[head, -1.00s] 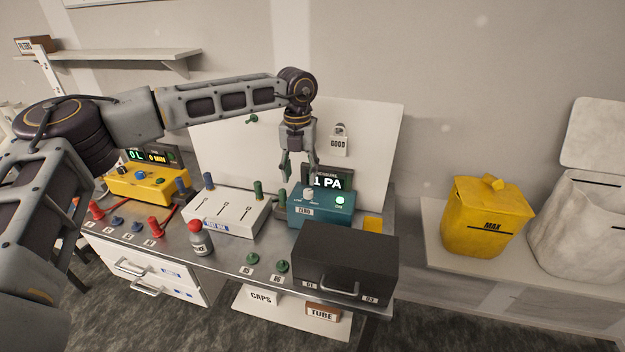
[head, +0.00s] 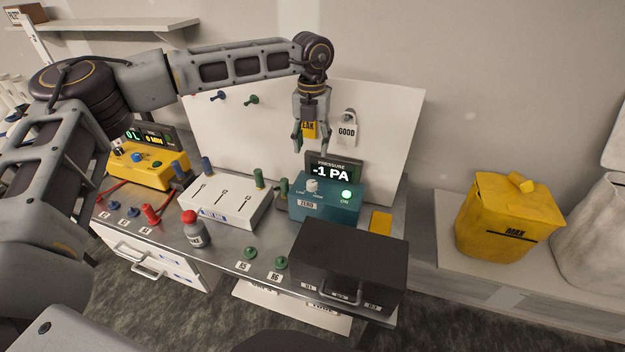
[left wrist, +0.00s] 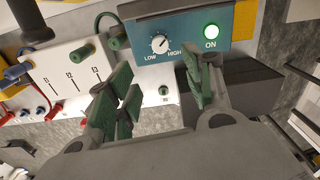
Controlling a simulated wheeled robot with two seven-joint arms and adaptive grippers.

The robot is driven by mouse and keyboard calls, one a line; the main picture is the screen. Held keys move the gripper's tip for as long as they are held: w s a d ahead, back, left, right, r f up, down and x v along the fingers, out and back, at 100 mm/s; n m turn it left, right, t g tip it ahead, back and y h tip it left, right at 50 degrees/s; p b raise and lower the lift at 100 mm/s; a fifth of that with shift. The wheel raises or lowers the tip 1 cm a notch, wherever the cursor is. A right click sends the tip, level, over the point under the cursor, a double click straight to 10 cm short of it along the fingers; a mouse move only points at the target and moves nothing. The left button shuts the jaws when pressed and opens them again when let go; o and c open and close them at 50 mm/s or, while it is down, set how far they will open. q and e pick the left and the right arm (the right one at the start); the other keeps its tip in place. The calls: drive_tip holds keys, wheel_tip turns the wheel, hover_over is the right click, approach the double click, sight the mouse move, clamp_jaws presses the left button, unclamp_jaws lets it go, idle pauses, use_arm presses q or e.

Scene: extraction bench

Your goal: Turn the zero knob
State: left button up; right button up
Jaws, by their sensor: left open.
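The zero knob (head: 312,185) is a small white dial on top of the teal pressure box (head: 330,208), above a ZERO label. The box's screen (head: 333,172) reads -1 PA and a green ON light glows. In the left wrist view the knob (left wrist: 159,43) has a pointer between LOW and HIGH marks, tilted toward the upper right. My left gripper (head: 311,140) is open and empty, pointing down above the knob and apart from it. Its green-padded fingers (left wrist: 162,88) show in the left wrist view below the knob. My right gripper is not seen.
A black drawer box (head: 350,262) stands in front of the teal box. A white box with sliders (head: 228,205) and a yellow unit (head: 140,168) stand to the left. A red-capped bottle (head: 194,230) is near the front. A white board (head: 395,120) rises behind.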

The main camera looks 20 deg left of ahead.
sight(312, 182)
use_arm(q)
wheel_tip(312, 182, down, 14)
drive_tip(key=p, duration=0.3)
drive_tip(key=shift+r, duration=0.1)
idle(0.7)
drive_tip(key=c, duration=1.1)
drive_tip(key=shift+o, duration=0.2)
